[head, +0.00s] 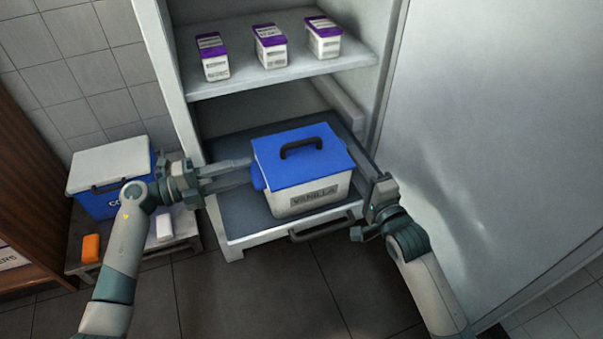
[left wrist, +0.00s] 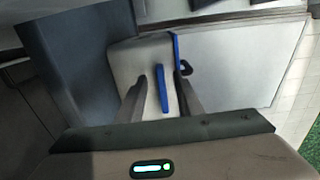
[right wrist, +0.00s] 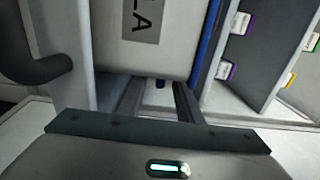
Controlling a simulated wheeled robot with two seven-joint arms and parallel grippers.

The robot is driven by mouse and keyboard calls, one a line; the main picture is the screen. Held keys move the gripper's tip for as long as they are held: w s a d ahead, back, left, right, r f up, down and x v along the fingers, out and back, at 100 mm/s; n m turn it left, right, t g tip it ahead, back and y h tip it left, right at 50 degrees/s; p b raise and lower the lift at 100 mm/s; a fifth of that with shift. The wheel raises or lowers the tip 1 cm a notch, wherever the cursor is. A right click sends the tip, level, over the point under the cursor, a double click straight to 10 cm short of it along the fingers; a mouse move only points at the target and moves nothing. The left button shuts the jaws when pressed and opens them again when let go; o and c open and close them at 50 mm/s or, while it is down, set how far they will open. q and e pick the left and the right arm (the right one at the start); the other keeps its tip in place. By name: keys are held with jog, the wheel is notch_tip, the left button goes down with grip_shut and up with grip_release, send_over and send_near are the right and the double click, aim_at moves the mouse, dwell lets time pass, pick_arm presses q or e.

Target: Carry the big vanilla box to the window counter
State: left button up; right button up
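The big vanilla box (head: 311,194) is white with a blue lid, a black top handle and a VANILLA label. It stands on the pulled-out lower drawer of the cabinet. My left gripper (head: 246,174) is at the box's left side, open, its fingers on either side of a blue side handle (head: 257,176). That handle shows between the fingers in the left wrist view (left wrist: 162,88). My right gripper (head: 362,165) is close to the box's right side. In the right wrist view its fingers are apart, with a small blue part (right wrist: 160,85) between them. Contact is unclear.
An open door (head: 490,130) stands at right. A blue box with a white lid (head: 110,172) sits on a low stand at left, with orange (head: 91,248) and white items. The window counter is not identifiable.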

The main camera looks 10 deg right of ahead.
pick_arm(q)
jog(key=shift+w+d, duration=0.15)
jog(key=shift+d, duration=0.45)
pick_arm(e)
jog(key=shift+w+a, duration=0.15)
jog(key=shift+w, duration=0.5)
pick_arm(q)
grip_shut()
pick_arm(e)
grip_shut()
pick_arm(q)
jog(key=shift+r, duration=0.15)
pick_arm(e)
jog(key=shift+r, duration=0.25)
